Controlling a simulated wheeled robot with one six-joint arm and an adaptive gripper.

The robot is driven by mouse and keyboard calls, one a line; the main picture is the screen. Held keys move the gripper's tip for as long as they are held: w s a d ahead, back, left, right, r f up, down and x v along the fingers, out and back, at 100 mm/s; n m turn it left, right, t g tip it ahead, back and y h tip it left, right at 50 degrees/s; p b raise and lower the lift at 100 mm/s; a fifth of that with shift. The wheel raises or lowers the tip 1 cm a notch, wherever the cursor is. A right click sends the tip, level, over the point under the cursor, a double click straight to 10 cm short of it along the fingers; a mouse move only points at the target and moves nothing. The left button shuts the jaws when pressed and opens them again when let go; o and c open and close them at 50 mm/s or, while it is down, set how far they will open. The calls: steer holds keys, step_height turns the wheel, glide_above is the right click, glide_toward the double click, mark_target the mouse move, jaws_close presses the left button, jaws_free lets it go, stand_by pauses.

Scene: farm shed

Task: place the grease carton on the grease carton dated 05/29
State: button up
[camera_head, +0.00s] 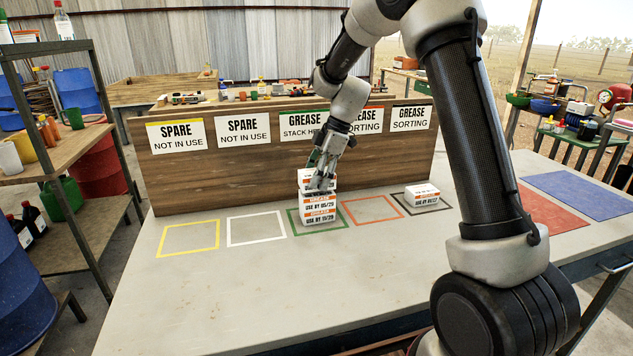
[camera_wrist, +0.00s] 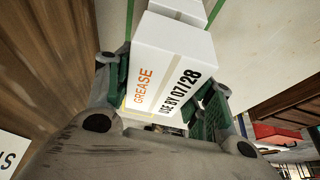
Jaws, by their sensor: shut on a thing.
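My gripper (camera_head: 322,182) is shut on a white grease carton (camera_wrist: 172,65), whose label reads USE BY 07/28 in the wrist view. In the head view the held carton (camera_head: 304,180) is directly above the grease carton dated 05/29 (camera_head: 320,202), partly hidden by my fingers. I cannot tell whether the two touch. The 05/29 carton rests on a grease carton dated 11/29 (camera_head: 320,218), which stands inside the green square (camera_head: 297,229) on the table. White carton surfaces (camera_wrist: 188,8) also show beyond the held carton in the wrist view.
Another grease carton (camera_head: 422,196) stands in the dark grey square at the right; its date is too small to read surely. The yellow (camera_head: 189,252), white and orange squares are empty. A wooden board (camera_head: 220,178) with signs stands behind the squares. The table front is clear.

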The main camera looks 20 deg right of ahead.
steer(key=shift+f, duration=0.75)
steer(key=shift+f, duration=0.1)
steer(key=o, duration=1.1)
